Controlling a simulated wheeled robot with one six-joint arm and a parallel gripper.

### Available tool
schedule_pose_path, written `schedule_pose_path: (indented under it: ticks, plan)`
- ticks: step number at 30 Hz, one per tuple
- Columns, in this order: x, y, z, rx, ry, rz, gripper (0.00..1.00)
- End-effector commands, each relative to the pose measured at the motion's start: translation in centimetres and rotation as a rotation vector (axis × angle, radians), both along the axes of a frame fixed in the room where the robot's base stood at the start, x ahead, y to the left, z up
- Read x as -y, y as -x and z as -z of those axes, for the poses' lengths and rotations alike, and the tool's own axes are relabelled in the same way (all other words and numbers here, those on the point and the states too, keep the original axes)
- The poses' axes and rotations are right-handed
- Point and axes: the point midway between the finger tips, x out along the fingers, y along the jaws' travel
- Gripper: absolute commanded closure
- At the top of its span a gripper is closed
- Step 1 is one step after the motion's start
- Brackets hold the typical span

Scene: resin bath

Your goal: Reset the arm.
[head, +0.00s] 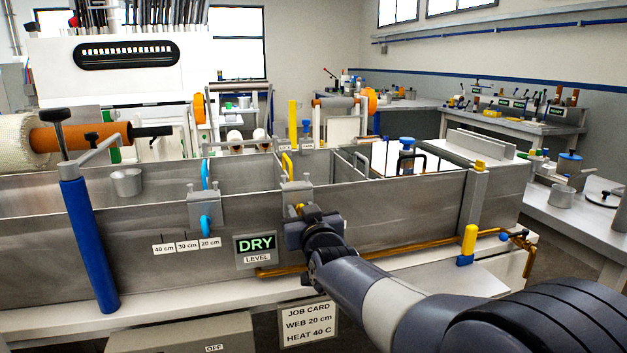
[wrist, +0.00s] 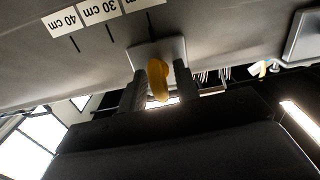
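My gripper (head: 303,218) is at the front wall of the grey metal bath (head: 125,225), just below a grey bracket (head: 296,192) with a yellow handle. In the wrist view, the yellow handle (wrist: 158,80) hangs between my two fingers (wrist: 163,88). The fingers stand apart, with light showing beside the handle, so my gripper looks open around it. Whether a finger touches the handle is hard to see. My arm reaches in from the lower right of the head view.
A blue handle (head: 206,226) hangs on a bracket left of my gripper. The DRY level sign (head: 256,249) is close by on the wall. A copper pipe (head: 385,250) runs along the bath's foot. A blue post (head: 88,245) stands at the left. The job card (head: 307,324) hangs below.

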Motion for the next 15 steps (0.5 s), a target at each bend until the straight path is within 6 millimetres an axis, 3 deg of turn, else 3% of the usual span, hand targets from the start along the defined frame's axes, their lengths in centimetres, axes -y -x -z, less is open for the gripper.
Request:
schedule_pose_path:
  ticks: [15]
  plan:
    - [-0.19, 0.24, -0.43, 0.119, 0.427, -0.002, 0.7]
